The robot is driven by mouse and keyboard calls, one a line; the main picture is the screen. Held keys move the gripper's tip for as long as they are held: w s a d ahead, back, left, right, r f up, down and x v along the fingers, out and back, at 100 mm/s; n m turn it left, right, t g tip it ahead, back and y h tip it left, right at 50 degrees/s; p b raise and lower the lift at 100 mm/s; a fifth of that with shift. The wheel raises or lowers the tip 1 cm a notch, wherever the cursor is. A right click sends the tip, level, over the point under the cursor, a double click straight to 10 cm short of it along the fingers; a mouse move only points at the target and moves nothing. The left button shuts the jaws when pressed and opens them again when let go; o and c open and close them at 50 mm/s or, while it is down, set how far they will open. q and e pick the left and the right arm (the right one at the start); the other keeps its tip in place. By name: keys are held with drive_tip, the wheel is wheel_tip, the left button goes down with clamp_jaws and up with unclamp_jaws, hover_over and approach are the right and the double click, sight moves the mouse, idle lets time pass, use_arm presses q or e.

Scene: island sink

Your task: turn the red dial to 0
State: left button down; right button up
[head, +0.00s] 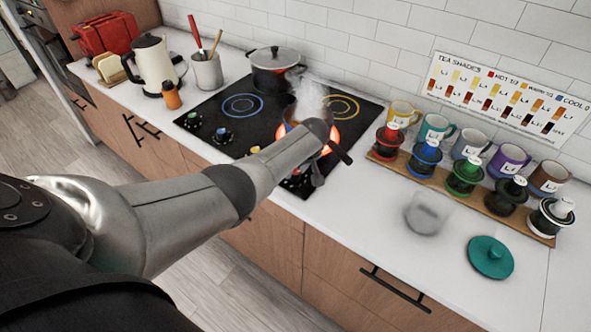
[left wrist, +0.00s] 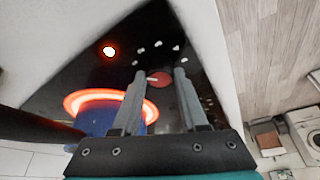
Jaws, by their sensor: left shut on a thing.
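The red dial (left wrist: 159,79) shows in the left wrist view, with white marks on the black hob around it. My left gripper (left wrist: 160,74) has a fingertip on each side of it and is shut on it. In the head view my left gripper (head: 318,168) reaches down at the front right of the hob, and it and my arm hide most of the dial. The dial's exact setting cannot be read. The burner ring (left wrist: 72,103) beside it glows orange-red under a blue pot (left wrist: 97,122). My right gripper is not in view.
The black hob (head: 205,105) also carries green, blue and yellow dials along its front, and a lidded pot (head: 274,72) at the back. Steam rises behind my gripper. To the right stand a rack (head: 470,200) of several cups, a blurred clear vessel (head: 425,215) and a teal lid (head: 490,257).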

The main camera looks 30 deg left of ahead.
use_arm(q)
drive_tip(key=shift+w+f+n+g+b, duration=0.15)
drive_tip(key=shift+n+g+b, duration=0.35)
drive_tip(key=shift+n, duration=0.5)
drive_tip(key=n+g+b, duration=0.1)
drive_tip(key=n+b, duration=0.2)
drive_tip(key=b, duration=0.1)
drive_tip(key=n+g+b, duration=0.1)
drive_tip(key=n+b, duration=0.2)
drive_tip(key=b, duration=0.1)
drive_tip(key=shift+w+y, duration=0.1)
drive_tip(key=shift+y, duration=0.3)
drive_tip(key=shift+n+g+b, duration=0.4)
drive_tip(key=shift+n+b, duration=0.7)
drive_tip(key=shift+b, duration=0.25)
drive_tip(key=shift+c, duration=2.2)
unclamp_jaws()
drive_tip(key=shift+r, duration=0.2)
